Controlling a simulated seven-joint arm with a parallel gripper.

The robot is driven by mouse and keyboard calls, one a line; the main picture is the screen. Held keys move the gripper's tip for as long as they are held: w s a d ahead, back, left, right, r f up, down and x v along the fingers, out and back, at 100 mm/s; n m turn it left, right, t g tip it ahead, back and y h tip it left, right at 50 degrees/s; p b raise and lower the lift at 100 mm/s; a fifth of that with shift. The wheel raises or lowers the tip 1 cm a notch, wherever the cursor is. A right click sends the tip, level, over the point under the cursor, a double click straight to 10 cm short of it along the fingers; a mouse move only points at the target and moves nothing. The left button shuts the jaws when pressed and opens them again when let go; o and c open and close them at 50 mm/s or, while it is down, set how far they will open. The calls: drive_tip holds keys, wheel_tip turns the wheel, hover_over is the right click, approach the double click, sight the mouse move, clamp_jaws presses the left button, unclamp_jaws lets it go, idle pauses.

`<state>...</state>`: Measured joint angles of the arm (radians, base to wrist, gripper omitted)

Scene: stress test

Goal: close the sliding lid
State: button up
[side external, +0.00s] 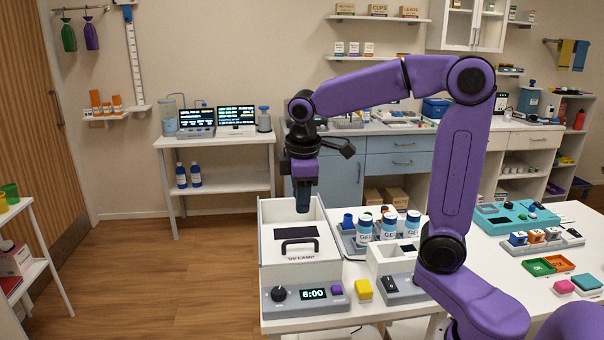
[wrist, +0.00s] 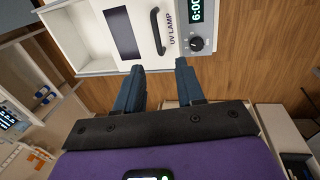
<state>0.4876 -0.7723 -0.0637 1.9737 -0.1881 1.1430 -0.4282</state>
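The white UV LAMP box (side external: 265,245) stands at the left end of the white table. Its sliding lid (side external: 283,257) is a white panel with a dark window and a black arched handle (side external: 300,243). The lid lies over the front part, and the back part of the box is open. The lid (wrist: 135,12) and handle (wrist: 157,30) also show at the top of the wrist view.
A control panel (side external: 310,297) with a knob and a 6:00 display fronts the box. White-capped bottles (side external: 388,226) in a grey rack stand to its right. A yellow block (side external: 363,289) lies near the panel. Open floor is to the left.

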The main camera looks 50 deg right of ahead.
drive_tip(key=r, duration=0.5)
drive_tip(key=shift+s+a+r, duration=0.25)
drive_tip(key=shift+s+a, duration=0.15)
drive_tip(key=s+a+f+n, duration=0.1)
drive_tip(key=s+a+f, duration=0.1)
drive_tip(key=s+f, duration=0.2)
drive_tip(key=s+a+f+n+g+y, duration=0.1)
drive_tip(key=s+f, duration=0.4)
drive_tip(key=s, duration=0.6)
drive_tip(key=s+a+f+n+y, duration=0.1)
drive_tip(key=s+a+f, duration=0.2)
drive_tip(key=s, duration=0.5)
drive_tip(key=shift+s+f+n, duration=0.2)
drive_tip(key=shift+f+n, duration=0.1)
drive_tip(key=shift+f, duration=0.6)
